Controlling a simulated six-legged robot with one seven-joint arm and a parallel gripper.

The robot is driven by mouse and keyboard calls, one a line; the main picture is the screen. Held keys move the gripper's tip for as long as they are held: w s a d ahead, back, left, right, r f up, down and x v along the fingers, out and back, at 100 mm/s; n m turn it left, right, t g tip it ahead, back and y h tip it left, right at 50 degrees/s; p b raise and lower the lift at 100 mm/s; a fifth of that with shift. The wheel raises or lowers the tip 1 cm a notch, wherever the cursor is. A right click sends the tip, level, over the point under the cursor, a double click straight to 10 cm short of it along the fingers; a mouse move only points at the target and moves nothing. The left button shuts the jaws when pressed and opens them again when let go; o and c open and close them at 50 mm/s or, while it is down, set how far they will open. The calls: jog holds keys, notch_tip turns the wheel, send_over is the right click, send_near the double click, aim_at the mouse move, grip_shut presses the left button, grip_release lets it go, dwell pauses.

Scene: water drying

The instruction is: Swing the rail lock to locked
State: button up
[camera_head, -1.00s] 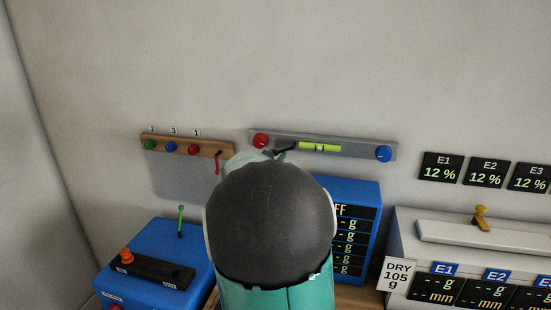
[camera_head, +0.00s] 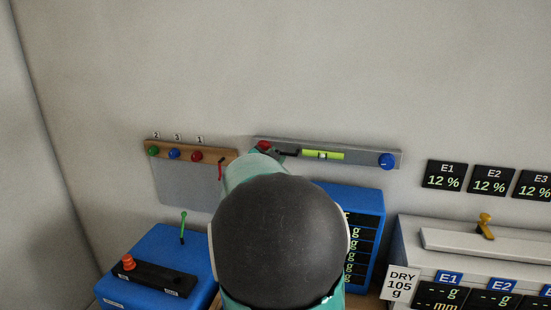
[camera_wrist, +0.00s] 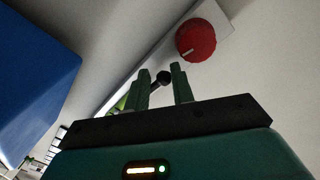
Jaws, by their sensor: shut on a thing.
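The grey rail (camera_head: 360,156) is on the wall, with a red knob (camera_head: 263,144) at its left end, a blue knob (camera_head: 387,161) at its right end and a green level vial (camera_head: 323,155) between. A dark lever (camera_head: 287,153), which looks like the rail lock, sits between the red knob and the vial. The red knob (camera_wrist: 196,40) is just beyond the fingers. My arm hides the gripper in the head view.
A wooden rail (camera_head: 220,155) with coloured knobs and a red lever (camera_head: 221,168) hangs to the left. Below stand a blue box (camera_head: 160,245) with a green-tipped lever and a blue display unit (camera_head: 370,205). Bare wall is above.

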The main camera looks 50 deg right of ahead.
jog(key=shift+s+d+r, duration=0.25)
jog(key=shift+s+r, duration=0.05)
jog(key=shift+r, duration=0.1)
jog(key=o, duration=1)
jog(key=shift+s, duration=0.1)
jog(key=shift+a+f, duration=0.1)
jog(key=shift+f, duration=0.1)
jog(key=shift+a, duration=0.1)
jog(key=v, duration=1.3)
jog(key=shift+a, duration=0.35)
